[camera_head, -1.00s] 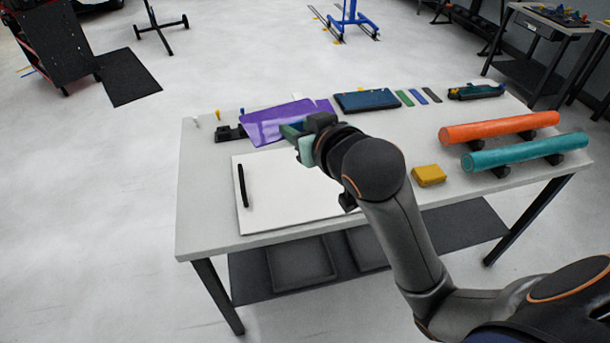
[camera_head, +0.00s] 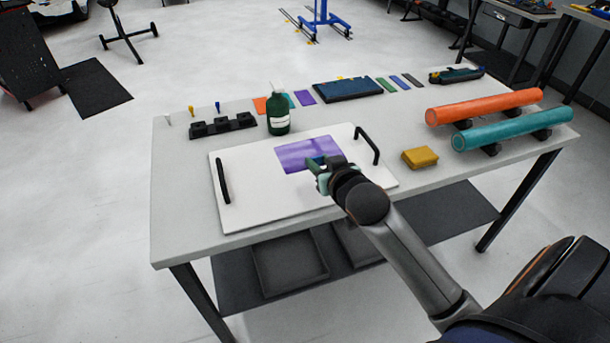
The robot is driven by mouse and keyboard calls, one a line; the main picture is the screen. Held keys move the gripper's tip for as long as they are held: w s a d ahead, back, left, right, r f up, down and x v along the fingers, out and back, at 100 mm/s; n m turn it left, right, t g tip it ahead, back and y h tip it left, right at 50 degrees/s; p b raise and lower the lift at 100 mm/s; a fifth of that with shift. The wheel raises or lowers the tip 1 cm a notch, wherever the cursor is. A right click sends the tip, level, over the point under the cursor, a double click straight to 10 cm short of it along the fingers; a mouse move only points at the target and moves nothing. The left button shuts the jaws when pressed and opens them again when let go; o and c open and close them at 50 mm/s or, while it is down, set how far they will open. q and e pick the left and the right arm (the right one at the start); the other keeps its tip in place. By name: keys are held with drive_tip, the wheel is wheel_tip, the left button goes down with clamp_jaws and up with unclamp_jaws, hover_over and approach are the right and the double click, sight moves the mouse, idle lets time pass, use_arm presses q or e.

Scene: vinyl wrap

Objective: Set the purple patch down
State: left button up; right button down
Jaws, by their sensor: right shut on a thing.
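The purple patch (camera_head: 301,154) is a flat, shiny purple sheet over the middle of the white board (camera_head: 250,205), which has a black handle at each side. My right gripper (camera_head: 322,169) is shut on the patch's front right edge. The patch looks flat and close to the board; I cannot tell whether it touches all over. The gripper hides the patch's right front corner. My left gripper is not in view.
A green bottle (camera_head: 279,112) and a black holder (camera_head: 222,125) stand behind the board. A yellow block (camera_head: 420,158), an orange roll (camera_head: 485,107) and a teal roll (camera_head: 513,129) lie to the right. The board's front left is clear.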

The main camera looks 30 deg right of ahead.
drive_tip(key=b, duration=0.2)
hover_over(306, 182)
wheel_tip(306, 182, down, 7)
drive_tip(key=shift+s+r, duration=0.1)
drive_tip(key=shift+r, duration=0.1)
drive_tip(key=shift+f, duration=1.6)
drive_tip(key=shift+f, duration=0.15)
drive_tip(key=c, duration=0.6)
unclamp_jaws()
drive_tip(key=shift+o, duration=0.2)
